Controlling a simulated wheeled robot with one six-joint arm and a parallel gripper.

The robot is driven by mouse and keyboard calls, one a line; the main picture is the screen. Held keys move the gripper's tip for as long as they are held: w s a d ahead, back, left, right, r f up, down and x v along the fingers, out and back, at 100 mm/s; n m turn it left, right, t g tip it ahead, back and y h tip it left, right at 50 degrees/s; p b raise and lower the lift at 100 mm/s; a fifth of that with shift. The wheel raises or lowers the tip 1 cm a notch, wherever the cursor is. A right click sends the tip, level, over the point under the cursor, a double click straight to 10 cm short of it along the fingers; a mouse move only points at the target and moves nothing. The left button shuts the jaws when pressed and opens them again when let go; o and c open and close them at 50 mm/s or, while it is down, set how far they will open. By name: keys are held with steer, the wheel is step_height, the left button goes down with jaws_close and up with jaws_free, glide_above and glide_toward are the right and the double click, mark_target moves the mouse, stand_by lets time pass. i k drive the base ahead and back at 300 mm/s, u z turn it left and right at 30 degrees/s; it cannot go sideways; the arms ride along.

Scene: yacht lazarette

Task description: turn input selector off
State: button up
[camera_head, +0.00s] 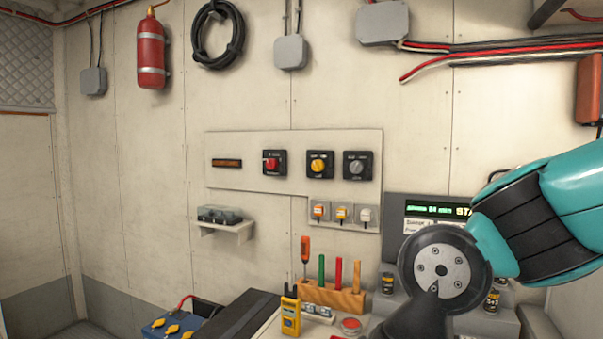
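Three dark square rotary switches sit in a row on a pale wall panel (230,142): one with a red knob (271,164), one with a yellow knob (318,166), and one with a grey knob (357,167). Their labels are too small to read, so I cannot tell which is the input selector or its setting. My teal and black arm comes in from the right, and a grey round joint shows at the lower right, apart from the switches. My gripper's fingers are not visible.
A wooden rack (333,297) with coloured-handled tools and a yellow meter (290,313) stand on the bench below. A lit green display (437,209) is partly behind my arm. A small shelf (226,229) juts from the wall.

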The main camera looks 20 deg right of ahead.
mark_target(356, 167)
steer(key=u, duration=0.6)
steer(key=i, duration=0.7)
steer(key=z, duration=0.7)
